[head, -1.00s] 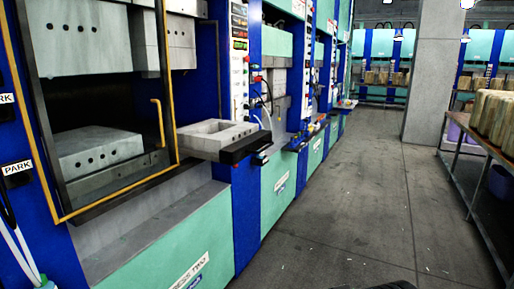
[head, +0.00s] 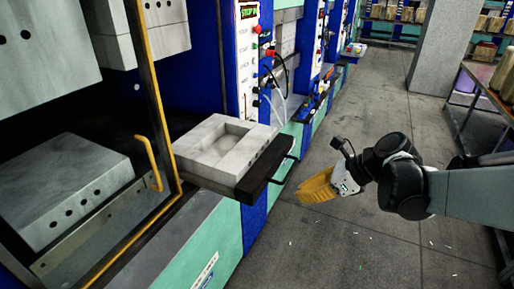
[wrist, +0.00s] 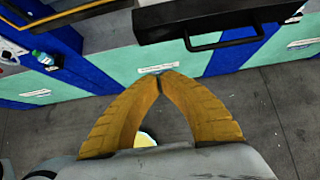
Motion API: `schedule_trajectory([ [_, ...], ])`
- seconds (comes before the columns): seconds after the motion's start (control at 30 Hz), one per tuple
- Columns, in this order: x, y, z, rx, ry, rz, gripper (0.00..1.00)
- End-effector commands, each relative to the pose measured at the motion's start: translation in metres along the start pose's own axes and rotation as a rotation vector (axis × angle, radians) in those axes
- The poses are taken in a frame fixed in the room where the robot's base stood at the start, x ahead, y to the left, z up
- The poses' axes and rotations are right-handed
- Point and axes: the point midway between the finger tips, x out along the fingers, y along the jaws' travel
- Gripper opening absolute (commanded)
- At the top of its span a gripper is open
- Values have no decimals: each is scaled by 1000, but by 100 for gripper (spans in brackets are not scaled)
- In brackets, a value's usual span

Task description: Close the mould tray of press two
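The mould tray (head: 222,146) is a pale grey block with a square recess. It sticks out from the press, past the yellow-framed door. Its black front (head: 262,170) carries a black bar handle (head: 284,168). In the wrist view the black front (wrist: 200,14) and handle (wrist: 228,42) are at the top. My gripper (head: 303,194) has ribbed yellow fingers and is over the aisle, to the right of the tray front, apart from it. In the wrist view my gripper (wrist: 158,78) has its fingertips together, with nothing between them, below the handle in the picture.
A yellow door handle (head: 150,162) stands left of the tray. A control panel (head: 249,60) with hoses is behind it. A grey pillar (head: 440,50) and a bench (head: 480,100) stand at the right.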

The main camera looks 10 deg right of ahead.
Motion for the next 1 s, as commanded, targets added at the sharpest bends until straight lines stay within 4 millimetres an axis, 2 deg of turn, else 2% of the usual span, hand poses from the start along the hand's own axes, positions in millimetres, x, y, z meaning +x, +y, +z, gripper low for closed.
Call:
schedule_trajectory([
  [0.17, 27, 1, -2, -3, 0, 2, 0],
  [0.53, 104, 1, -1, -5, 2, 1, 0],
  [0.7, 119, 1, 19, -5, 2, 1, 0],
  [1.0, 126, 0, 27, -4, 2, -2, 0],
])
